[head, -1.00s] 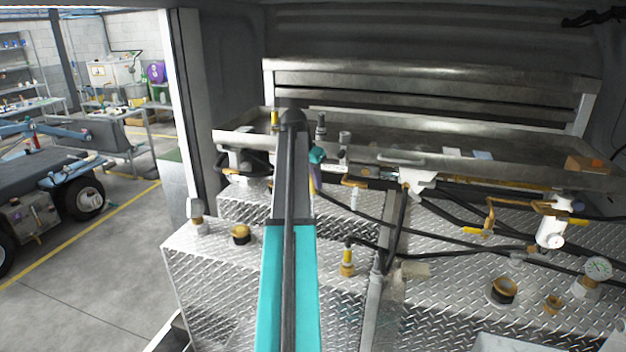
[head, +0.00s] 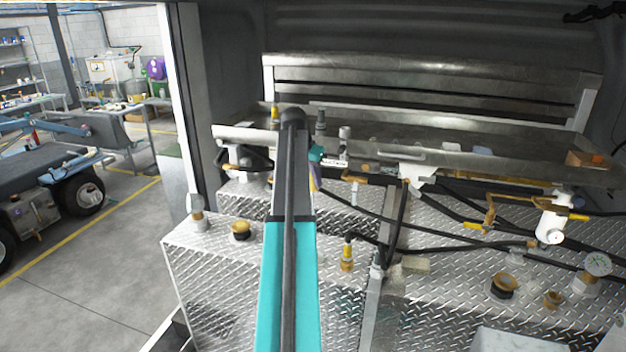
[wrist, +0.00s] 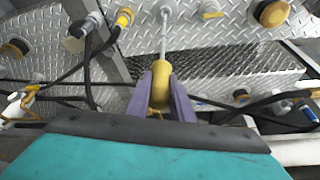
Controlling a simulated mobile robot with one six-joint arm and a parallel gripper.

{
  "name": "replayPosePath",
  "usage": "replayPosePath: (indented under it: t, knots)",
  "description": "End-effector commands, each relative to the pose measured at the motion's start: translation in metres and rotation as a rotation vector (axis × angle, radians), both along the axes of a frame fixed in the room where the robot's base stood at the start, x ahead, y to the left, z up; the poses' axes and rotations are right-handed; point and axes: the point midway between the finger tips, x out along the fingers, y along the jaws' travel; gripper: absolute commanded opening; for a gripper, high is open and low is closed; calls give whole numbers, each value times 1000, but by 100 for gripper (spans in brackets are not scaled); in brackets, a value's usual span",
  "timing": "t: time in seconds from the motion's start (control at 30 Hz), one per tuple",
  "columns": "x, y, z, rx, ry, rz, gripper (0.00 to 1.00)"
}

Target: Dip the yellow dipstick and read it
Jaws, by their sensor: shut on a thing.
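The yellow dipstick (wrist: 159,84) is in the wrist view, its yellow handle between my two purple fingers. Its thin metal rod (wrist: 164,38) runs away from my gripper (wrist: 160,103) toward the diamond-plate tank top. The rod's far end is close to a pale fitting (wrist: 166,9) at the picture's top edge. I cannot tell whether the tip is inside it. My gripper is shut on the handle. In the head view my arm hides the dipstick, and only a sliver of my gripper (head: 315,176) shows beside the arm.
A yellow hose fitting (head: 347,258) stands right of my arm on the diamond-plate tank (head: 205,268). A brass cap (head: 241,230) and a pale capped fitting (head: 196,212) are at left.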

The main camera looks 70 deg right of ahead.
Motion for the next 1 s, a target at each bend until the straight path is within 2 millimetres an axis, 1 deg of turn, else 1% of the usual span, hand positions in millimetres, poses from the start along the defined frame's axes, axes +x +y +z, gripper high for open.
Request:
replayPosePath:
  t: [0.23, 0.8, 1.0]
  knots:
    - [0, 0, -4, 0, 0, 0, 0]
    - [0, 0, -30, 0, 0, 0, 0]
    - [0, 0, -35, 0, 0, 0, 0]
